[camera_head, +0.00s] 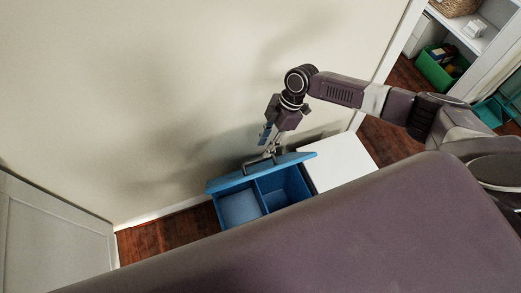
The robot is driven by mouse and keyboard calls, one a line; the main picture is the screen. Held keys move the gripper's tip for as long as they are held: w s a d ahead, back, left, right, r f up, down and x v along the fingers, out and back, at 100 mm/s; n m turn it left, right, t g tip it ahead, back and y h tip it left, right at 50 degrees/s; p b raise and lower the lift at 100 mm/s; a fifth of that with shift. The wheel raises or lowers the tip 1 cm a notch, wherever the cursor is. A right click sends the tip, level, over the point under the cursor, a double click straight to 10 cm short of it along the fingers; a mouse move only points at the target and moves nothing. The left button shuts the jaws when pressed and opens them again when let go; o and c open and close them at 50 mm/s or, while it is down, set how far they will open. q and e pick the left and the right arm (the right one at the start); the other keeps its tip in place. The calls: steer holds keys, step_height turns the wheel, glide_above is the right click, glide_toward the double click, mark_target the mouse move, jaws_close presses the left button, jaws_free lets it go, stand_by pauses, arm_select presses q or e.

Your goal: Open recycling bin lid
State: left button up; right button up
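The blue recycling bin (263,208) stands low against the wall, near the middle of the camera_head view. Its blue lid (230,182) is raised and seen nearly edge-on at the wall side. The bin's inside shows, split into two compartments by a divider. My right gripper (268,153) comes down from above at the lid's dark handle (250,163). Its fingertips are small and overlap the handle, so I cannot tell whether they grip it. My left gripper is not in view. My own body hides the front of the bin.
A white-topped bin (342,162) stands right beside the blue one, its top flat. The wall (150,100) is close behind both. A grey panel (50,235) is at left. White shelves (490,45) with a green crate (436,68) are at upper right.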

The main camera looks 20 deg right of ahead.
mark_target(259, 158)
steer(key=x, duration=0.4)
steer(key=shift+w+a+f, duration=0.1)
steer(key=shift+a+f, duration=0.05)
steer(key=shift+f, duration=0.4)
steer(key=c, duration=0.7)
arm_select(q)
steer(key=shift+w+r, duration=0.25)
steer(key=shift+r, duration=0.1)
arm_select(e)
jaws_close()
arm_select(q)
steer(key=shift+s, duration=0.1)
